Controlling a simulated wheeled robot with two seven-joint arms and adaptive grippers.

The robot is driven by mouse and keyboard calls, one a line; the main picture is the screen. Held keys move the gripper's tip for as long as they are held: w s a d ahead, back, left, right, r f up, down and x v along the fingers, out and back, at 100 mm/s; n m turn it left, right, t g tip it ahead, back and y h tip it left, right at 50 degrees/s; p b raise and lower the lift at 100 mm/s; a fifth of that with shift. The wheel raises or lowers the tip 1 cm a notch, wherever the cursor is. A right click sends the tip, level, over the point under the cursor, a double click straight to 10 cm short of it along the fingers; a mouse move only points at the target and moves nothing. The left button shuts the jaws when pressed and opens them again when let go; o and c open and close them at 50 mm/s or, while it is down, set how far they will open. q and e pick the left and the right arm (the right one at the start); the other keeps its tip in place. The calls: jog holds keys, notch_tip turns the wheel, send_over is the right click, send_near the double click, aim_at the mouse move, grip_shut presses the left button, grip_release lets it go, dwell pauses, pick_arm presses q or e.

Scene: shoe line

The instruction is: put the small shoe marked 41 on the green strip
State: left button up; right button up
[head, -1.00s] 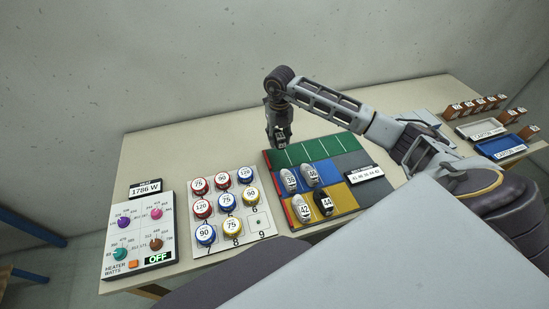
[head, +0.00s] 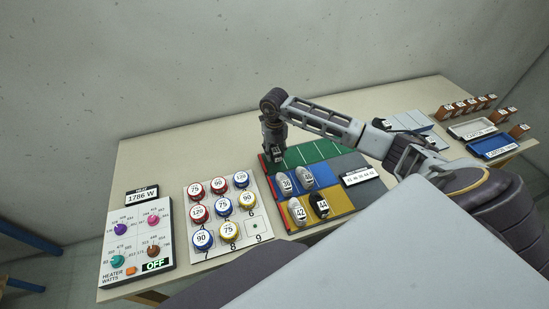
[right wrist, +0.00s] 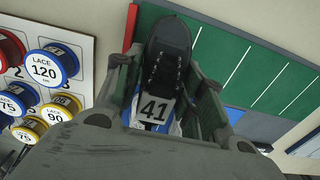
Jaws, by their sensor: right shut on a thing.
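The shoe marked 41 (right wrist: 165,65) is dark with a white number label, and sits between the fingers of my right gripper (right wrist: 165,95) in the right wrist view. The gripper is shut on it. In the head view my right gripper (head: 273,155) is at the left end of the green strip (head: 318,151), which has white dividing lines. The green strip (right wrist: 235,65) also shows behind and right of the shoe in the right wrist view. I cannot tell whether the shoe touches the strip. My left gripper is not in view.
Shoes marked 42 (head: 299,211) and 44 (head: 319,205) stand on the yellow strip (head: 349,198), with two grey shoes on the blue strip (head: 346,166). A lace spool board (head: 254,226) and heater panel (head: 137,245) lie left. Cartons trays (head: 492,146) stand at far right.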

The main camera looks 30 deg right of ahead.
jog(key=shift+f, duration=0.4)
jog(key=shift+f, duration=0.1)
jog(key=shift+f+p, duration=0.3)
jog(key=shift+f, duration=1.45)
jog(key=shift+f, duration=0.15)
jog(key=o, duration=0.7)
jog(key=shift+o, duration=0.2)
